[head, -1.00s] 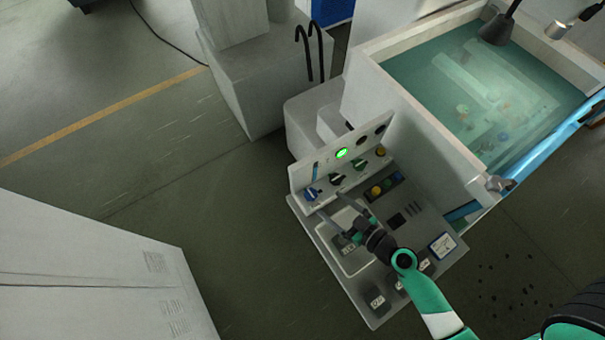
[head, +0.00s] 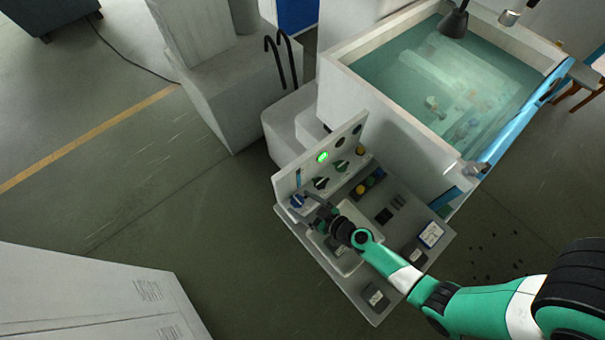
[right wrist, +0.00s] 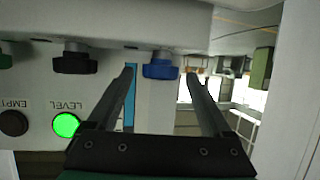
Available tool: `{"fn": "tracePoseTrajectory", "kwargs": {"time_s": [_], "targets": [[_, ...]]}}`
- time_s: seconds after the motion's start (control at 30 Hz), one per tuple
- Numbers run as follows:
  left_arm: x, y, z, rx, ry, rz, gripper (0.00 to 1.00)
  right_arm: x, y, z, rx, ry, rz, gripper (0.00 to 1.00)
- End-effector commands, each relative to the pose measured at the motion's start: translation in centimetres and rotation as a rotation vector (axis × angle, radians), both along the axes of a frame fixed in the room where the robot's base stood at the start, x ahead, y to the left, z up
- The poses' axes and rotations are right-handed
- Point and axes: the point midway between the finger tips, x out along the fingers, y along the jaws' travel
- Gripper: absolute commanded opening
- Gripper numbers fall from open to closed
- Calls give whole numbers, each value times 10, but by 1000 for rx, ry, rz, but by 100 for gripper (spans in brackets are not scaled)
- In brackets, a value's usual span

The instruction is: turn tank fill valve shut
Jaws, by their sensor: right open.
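A blue knob (head: 297,201) sits at the left end of the upright control panel (head: 287,184). The blue knob also shows in the right wrist view (right wrist: 160,66), but no label for it can be read. My right gripper (head: 314,204) is open, with its fingertips close to the blue knob. In the right wrist view the two fingers (right wrist: 161,78) stand on either side of the knob, with a visible gap on each side. I cannot tell how far the tips reach along it. My left gripper is not in view.
A black knob (right wrist: 75,61) sits beside the blue one, and a green lamp marked LEVEL (right wrist: 66,125) is lit. The sloping console desk (head: 402,217) with several buttons lies under my right arm. A water-filled tank (head: 345,82) stands behind the console.

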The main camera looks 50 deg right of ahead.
Motion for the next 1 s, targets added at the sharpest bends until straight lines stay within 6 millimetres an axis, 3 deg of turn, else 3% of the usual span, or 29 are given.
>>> {"fn": "tracePoseTrajectory", "kwargs": {"time_s": [0.27,0.73,1.0], "targets": [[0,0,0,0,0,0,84,2,0,-1,0,1,0,82],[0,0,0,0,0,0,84,2,0,0,0,0,1,0],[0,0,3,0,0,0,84,2,2,-1,2,7,-21,0]]}}
